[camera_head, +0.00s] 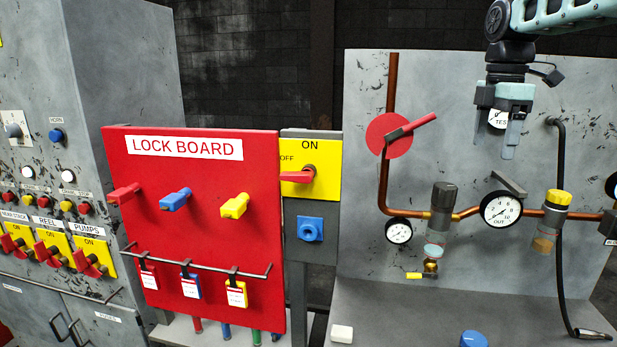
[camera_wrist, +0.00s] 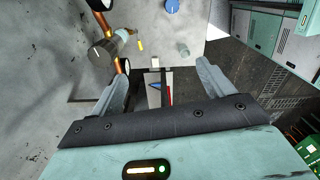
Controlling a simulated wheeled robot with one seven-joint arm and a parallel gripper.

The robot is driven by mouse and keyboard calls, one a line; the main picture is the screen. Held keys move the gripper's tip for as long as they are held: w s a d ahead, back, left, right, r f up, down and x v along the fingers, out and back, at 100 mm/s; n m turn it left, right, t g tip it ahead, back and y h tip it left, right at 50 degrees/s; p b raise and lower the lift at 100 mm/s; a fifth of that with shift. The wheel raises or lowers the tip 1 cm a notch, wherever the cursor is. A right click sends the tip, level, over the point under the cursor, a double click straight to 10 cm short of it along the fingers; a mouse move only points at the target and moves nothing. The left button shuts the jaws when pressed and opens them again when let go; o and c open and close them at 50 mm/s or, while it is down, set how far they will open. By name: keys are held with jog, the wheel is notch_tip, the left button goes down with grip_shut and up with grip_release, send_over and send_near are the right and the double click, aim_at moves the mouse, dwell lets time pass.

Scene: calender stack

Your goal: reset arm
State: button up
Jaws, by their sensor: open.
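My gripper (camera_head: 497,140) hangs at the upper right in the head view, fingers pointing down, in front of the grey panel (camera_head: 470,90) with pipes. In the wrist view the two fingers of my gripper (camera_wrist: 165,82) stand wide apart with nothing between them. It is open and empty. It is above the gauges and apart from them. A small dial marked TEST (camera_head: 497,119) shows behind the fingers, partly hidden.
A red lock board (camera_head: 205,225) with padlocks and tags stands at left centre. A yellow switch box (camera_head: 322,160) adjoins it. Copper pipes, a gauge (camera_head: 501,210), a yellow-topped filter (camera_head: 557,200) and a black hose (camera_head: 561,240) lie below my gripper. A blue knob (camera_head: 473,339) sits on the ledge.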

jog(key=s+a+f+m+b, duration=0.2)
jog(key=s+a+f, duration=0.45)
jog(key=a, duration=0.25)
jog(key=s+a+f+m+b, duration=0.2)
jog(key=s+a+f, duration=0.45)
jog(key=a, duration=0.25)
jog(key=s+a+f+m+b, duration=0.1)
jog(key=s+f+m, duration=0.2)
jog(key=s+f, duration=0.4)
jog(key=s+a+f+m+b, duration=0.2)
jog(key=s+f, duration=0.6)
jog(key=s, duration=0.7)
jog(key=shift+s+a+m+y, duration=0.2)
jog(key=shift+s+m+y, duration=0.1)
jog(key=shift+m, duration=0.1)
